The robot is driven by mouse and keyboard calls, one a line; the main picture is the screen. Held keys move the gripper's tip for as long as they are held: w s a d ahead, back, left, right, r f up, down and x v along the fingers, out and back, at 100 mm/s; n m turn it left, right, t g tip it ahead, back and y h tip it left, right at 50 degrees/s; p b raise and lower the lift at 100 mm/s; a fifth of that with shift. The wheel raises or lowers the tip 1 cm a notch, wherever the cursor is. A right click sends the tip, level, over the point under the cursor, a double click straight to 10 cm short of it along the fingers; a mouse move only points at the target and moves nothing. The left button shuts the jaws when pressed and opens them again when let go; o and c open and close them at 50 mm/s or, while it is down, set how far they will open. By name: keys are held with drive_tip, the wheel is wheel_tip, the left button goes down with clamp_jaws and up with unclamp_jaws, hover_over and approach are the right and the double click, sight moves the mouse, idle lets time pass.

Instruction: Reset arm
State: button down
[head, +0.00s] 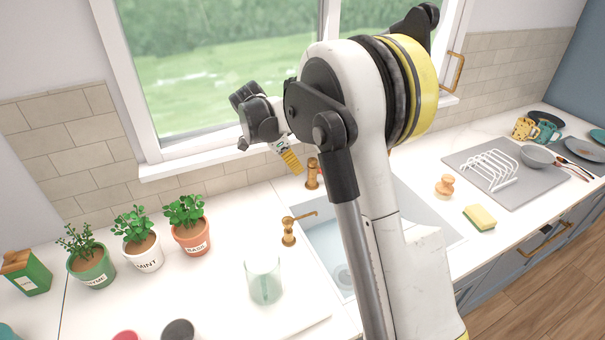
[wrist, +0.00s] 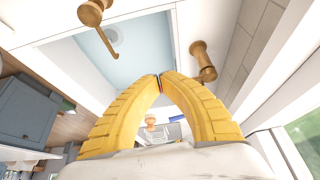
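My gripper (head: 296,168) is at the end of my folded arm, in front of the window and above the back edge of the counter, with its yellow fingers pointing down. In the wrist view the two yellow fingers (wrist: 160,76) bow outward and meet at their tips. The gripper is shut, and nothing shows held at the tips. Below it are the sink (wrist: 140,50) and brass tap (wrist: 95,12). A second brass fitting (wrist: 203,62) shows close beside the right finger in the picture. My arm hides part of the sink in the head view.
A glass (head: 263,281) stands left of the sink (head: 322,255). Potted herbs, including the mint (head: 143,251), line the left counter. A brush (head: 445,186), a sponge (head: 480,217) and a dish rack (head: 490,168) are on the right. The window (head: 210,65) is behind my gripper.

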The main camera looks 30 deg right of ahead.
drive_tip(key=s+a+r+n+t+y+b, duration=0.1)
drive_tip(key=s+a+r+n+t+b, duration=0.15)
drive_tip(key=s+n, duration=0.35)
drive_tip(key=s+a+r+n+t+y+b, duration=0.1)
drive_tip(key=s+a+r+n+y, duration=0.2)
drive_tip(key=s, duration=0.5)
drive_tip(key=s+a+f+n+t+b, duration=0.1)
drive_tip(key=s+a+f+n+t, duration=0.1)
drive_tip(key=s, duration=0.5)
drive_tip(key=s+a+f+n+t+y+b, duration=0.1)
drive_tip(key=s+a+f+n+t+b, duration=0.1)
drive_tip(key=s+a+n, duration=0.3)
drive_tip(key=s+f+n, duration=0.1)
drive_tip(key=n, duration=0.1)
drive_tip(key=shift+s+a+n, duration=0.2)
drive_tip(key=shift+s+n, duration=0.1)
drive_tip(key=shift+s, duration=0.05)
